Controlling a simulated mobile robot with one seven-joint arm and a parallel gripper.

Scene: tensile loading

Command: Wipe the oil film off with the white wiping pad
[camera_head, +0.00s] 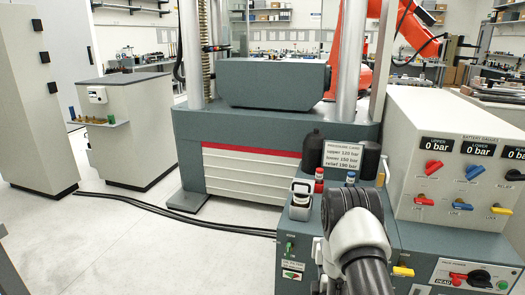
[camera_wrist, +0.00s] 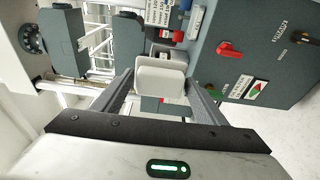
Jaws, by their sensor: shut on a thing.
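In the wrist view my gripper (camera_wrist: 160,82) is shut on the white wiping pad (camera_wrist: 160,75), a pale rounded block between the two fingertips. The pad covers part of what lies behind it. In the head view my arm hides the fingers, and I cannot make out the held pad there. I cannot pick out the oil film in either view. A small white-rimmed box with a dark inside (camera_head: 301,194) stands on the left end of the grey console (camera_head: 300,235), just left of my arm.
The pale gauge cabinet (camera_head: 400,120) with coloured levers rises at the right. The large test machine (camera_head: 255,150) stands behind. Open floor (camera_head: 140,245) lies left, crossed by dark cables.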

